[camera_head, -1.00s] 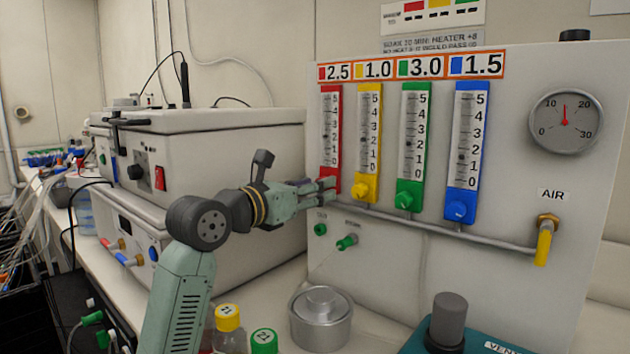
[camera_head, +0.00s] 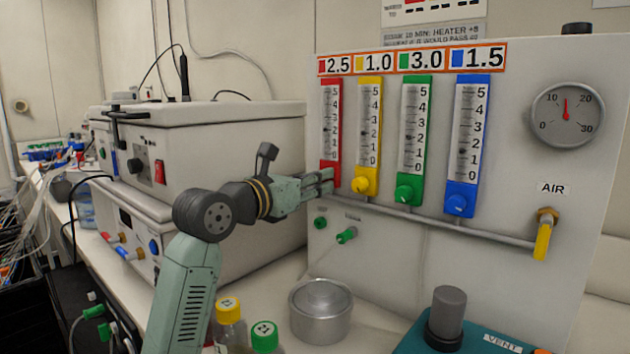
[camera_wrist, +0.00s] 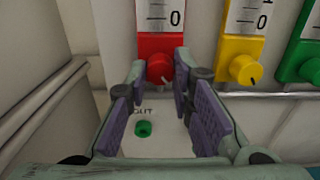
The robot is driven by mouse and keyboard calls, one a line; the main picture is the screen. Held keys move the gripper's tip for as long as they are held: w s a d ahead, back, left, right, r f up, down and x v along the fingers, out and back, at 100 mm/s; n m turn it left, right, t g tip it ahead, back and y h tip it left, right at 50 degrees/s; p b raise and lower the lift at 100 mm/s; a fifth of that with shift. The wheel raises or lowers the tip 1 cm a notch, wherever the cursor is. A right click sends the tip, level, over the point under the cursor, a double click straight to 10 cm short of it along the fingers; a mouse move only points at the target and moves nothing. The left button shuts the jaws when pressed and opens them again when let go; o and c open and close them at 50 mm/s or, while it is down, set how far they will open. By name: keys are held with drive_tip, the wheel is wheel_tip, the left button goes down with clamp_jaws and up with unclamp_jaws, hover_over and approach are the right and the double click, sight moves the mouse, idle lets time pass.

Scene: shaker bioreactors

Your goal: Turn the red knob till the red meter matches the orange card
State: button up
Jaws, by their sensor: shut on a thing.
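The red meter (camera_head: 330,108) is the leftmost of the upright scales on the white panel. The orange card (camera_head: 337,66) above it reads 2.5 beside a red square. The red knob (camera_wrist: 160,68) sits at the foot of the red meter, and a pale pointer mark shows on its lower right. My gripper (camera_head: 325,182) is at this knob, with its fingers shut on the knob's two sides in the wrist view. In the head view the fingers hide the knob. The red meter's float is too small to read clearly.
The yellow knob (camera_wrist: 244,69) is close to the right of my gripper, with the green knob (camera_head: 404,193) and blue knob (camera_head: 457,204) beyond. A pipe (camera_head: 430,219) runs below them. A small green OUT fitting (camera_wrist: 144,129) sits under the red knob. A metal pot (camera_head: 320,310) stands below.

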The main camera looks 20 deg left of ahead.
drive_tip(key=shift+f+m+b, duration=0.1)
drive_tip(key=shift+m+b, duration=0.2)
drive_tip(key=shift+b, duration=0.05)
clamp_jaws()
drive_tip(key=shift+m+b, duration=2.4)
drive_tip(key=shift+m, duration=0.7)
drive_tip(key=o, duration=1)
unclamp_jaws()
drive_tip(key=v, duration=1.2)
